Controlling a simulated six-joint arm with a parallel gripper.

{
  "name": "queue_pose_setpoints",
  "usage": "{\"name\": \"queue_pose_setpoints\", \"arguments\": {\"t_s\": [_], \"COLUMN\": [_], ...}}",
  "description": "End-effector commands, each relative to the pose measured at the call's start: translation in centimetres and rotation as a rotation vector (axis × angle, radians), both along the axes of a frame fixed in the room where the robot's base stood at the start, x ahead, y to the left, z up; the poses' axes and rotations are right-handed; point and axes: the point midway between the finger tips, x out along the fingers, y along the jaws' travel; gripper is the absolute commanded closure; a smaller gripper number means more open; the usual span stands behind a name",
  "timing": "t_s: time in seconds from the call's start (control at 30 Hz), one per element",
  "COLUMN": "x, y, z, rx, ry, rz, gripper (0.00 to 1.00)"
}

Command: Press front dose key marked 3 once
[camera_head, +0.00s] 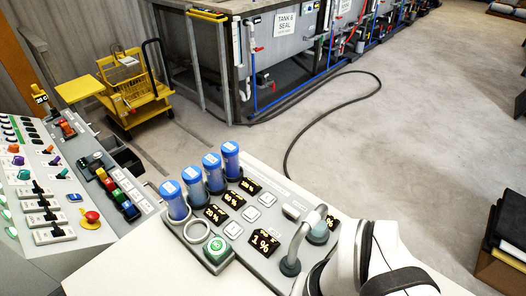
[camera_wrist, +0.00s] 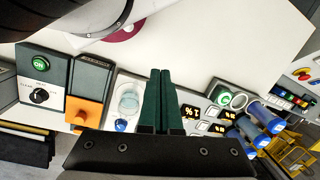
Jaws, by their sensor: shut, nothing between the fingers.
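The dose panel (camera_head: 240,250) is a grey unit on a white top, with several pale square keys in a slanted row. One key (camera_head: 233,229) is nearest the green button, another (camera_head: 252,214) is in the middle, and a third (camera_head: 267,199) is farther right. Their markings are too small to read, so I cannot tell which is marked 3. My gripper (camera_wrist: 161,85) shows dark green fingers, closed together and empty, in the wrist view. They overlap the panel's near end there; contact cannot be told. The head view shows my white arm but not the fingertips.
Blue-capped vials (camera_head: 231,160) stand along the panel's back edge. Dark displays (camera_head: 264,242) with yellow digits sit beside the keys. A grey curved tube (camera_head: 305,238) rises at the panel's right end. A green-lit button (camera_head: 216,250) is at the front left. A switch console (camera_head: 65,190) stands left.

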Motion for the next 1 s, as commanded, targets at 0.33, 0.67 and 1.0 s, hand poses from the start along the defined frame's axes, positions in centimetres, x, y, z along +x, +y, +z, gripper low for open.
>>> {"name": "queue_pose_setpoints", "arguments": {"t_s": [0.33,0.67,1.0], "x": [0.0,0.0,2.4], "y": [0.0,0.0,1.8], "z": [0.0,0.0,0.4], "rx": [0.0,0.0,0.086], "ry": [0.0,0.0,-0.017], "rz": [0.0,0.0,-0.041], "gripper": [1.0,1.0,1.0]}}
